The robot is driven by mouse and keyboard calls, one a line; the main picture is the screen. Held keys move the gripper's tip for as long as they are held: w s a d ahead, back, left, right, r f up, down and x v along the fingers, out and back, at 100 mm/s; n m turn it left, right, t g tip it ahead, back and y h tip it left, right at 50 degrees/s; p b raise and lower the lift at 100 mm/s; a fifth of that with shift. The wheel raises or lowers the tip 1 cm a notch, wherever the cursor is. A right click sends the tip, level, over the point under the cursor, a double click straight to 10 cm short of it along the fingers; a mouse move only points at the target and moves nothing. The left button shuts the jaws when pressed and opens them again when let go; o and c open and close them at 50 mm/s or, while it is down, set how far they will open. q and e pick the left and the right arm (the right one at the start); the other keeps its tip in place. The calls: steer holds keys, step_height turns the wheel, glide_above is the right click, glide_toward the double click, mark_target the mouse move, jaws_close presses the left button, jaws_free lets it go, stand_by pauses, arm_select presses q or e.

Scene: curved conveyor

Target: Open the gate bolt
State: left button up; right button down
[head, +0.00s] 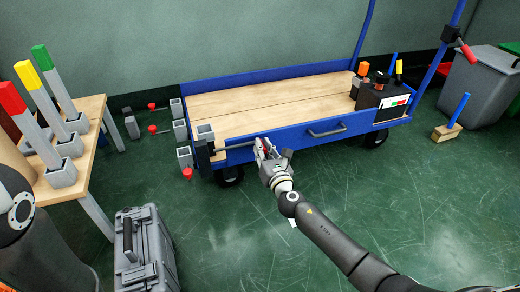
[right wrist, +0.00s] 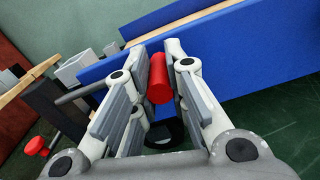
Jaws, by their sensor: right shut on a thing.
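The gate bolt is a grey rod (head: 235,147) along the front left of the blue-sided cart, running from a dark upright bracket (head: 203,155) toward my right gripper. The rod also shows at left in the right wrist view (right wrist: 80,93). My right gripper (head: 264,150) is shut on the bolt's red handle (right wrist: 158,78), which sits between its fingers. In the head view the fingers partly cover the handle. A dark arm link of mine shows at the left edge of the head view, but my left gripper is out of view.
The cart's wooden deck (head: 270,95) is mostly bare, with a dark box (head: 378,97) at its right. Grey blocks and red knobs (head: 187,173) lie left of the cart. A wooden table (head: 85,150) and grey case (head: 150,250) stand at left.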

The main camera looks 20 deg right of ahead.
steer(key=c, duration=1.4)
jaws_free()
steer(key=shift+o, duration=0.2)
steer(key=s, duration=1.2)
steer(key=shift+d, duration=0.25)
